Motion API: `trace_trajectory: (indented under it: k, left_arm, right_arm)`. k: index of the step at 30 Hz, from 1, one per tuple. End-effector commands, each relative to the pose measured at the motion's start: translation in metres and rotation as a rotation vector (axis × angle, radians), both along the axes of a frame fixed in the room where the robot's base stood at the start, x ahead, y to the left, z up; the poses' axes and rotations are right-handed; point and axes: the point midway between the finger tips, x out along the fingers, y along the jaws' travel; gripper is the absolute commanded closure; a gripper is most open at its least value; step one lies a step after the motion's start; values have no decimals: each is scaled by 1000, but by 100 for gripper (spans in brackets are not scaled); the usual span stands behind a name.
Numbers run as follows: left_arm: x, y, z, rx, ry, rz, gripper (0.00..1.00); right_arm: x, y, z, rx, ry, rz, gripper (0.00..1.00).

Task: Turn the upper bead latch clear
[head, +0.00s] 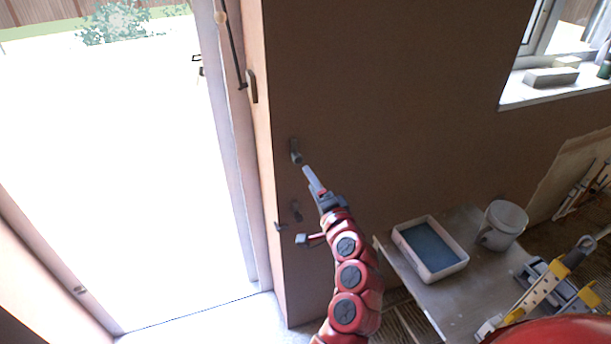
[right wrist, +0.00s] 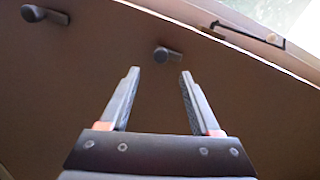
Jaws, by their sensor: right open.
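The upper bead latch (head: 295,152) is a small dark grey piece on the brown wall beside the door opening. In the head view it stands roughly upright. The lower latch (head: 296,211) is below it on the same wall. In the right wrist view the upper latch (right wrist: 165,54) shows a round knob with a short bar, and the lower latch (right wrist: 45,14) is at the upper left. My right gripper (head: 307,172) is open and empty, just below and right of the upper latch. Its fingertips (right wrist: 160,73) frame the latch, seemingly apart from it. My left gripper is not in view.
A dark rod with a handle (head: 251,87) is on the door frame. A board at lower right bears a white tray (head: 432,268) with blue contents and a whitish bucket (head: 503,224). A yellow-and-grey tool (head: 540,297) lies in front. A window sill (head: 555,90) is at upper right.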

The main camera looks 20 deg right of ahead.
Motion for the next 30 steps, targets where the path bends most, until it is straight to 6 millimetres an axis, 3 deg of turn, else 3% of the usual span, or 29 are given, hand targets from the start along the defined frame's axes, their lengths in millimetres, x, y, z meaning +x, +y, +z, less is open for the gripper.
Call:
trace_trajectory:
  k: [4,6,12,19,30]
  left_arm:
    - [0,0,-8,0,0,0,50]
    - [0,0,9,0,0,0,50]
    - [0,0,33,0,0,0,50]
    - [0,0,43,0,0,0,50]
    - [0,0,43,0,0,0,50]
  right_arm:
    - [-28,-1,-1,0,-4,-2,36]
    - [-43,-2,4,1,5,-2,36]
    - [-69,-4,6,-6,3,-3,36]
    - [-82,-3,3,-2,-1,-1,36]
    - [-83,-3,1,0,-2,0,36]
